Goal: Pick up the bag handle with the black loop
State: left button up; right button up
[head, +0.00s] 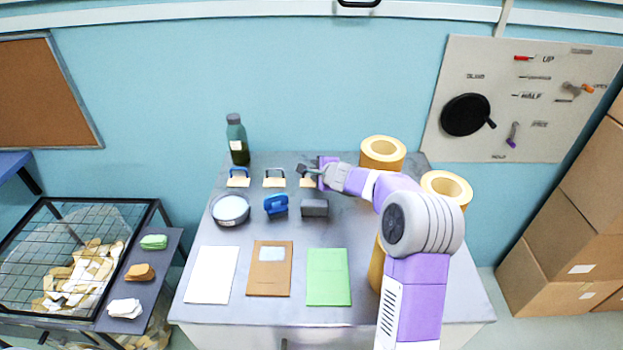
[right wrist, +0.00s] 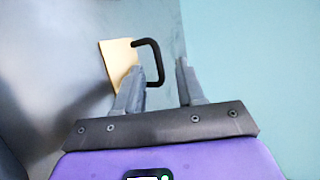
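The bag handle with the black loop (right wrist: 158,57) shows in the right wrist view, standing on a cream card (right wrist: 117,62). My right gripper (right wrist: 160,72) is open. In that view the loop's outer bar shows between its two fingers, and the left finger covers the loop's lower end. I cannot tell whether a finger touches it. In the head view my right gripper (head: 309,171) is over the rightmost card (head: 307,183) at the back of the table and mostly hides that handle. My left gripper is not in view.
A blue-loop handle (head: 238,171) and a dark-loop handle (head: 274,172) stand to the left. A bottle (head: 237,142) stands behind them. Tape rolls (head: 382,150) are at the back right. A grey block (head: 315,208) and a blue tool (head: 276,204) lie in front.

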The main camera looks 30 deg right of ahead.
jog(key=shift+c, duration=0.3)
grip_shut()
jog(key=shift+r, duration=0.1)
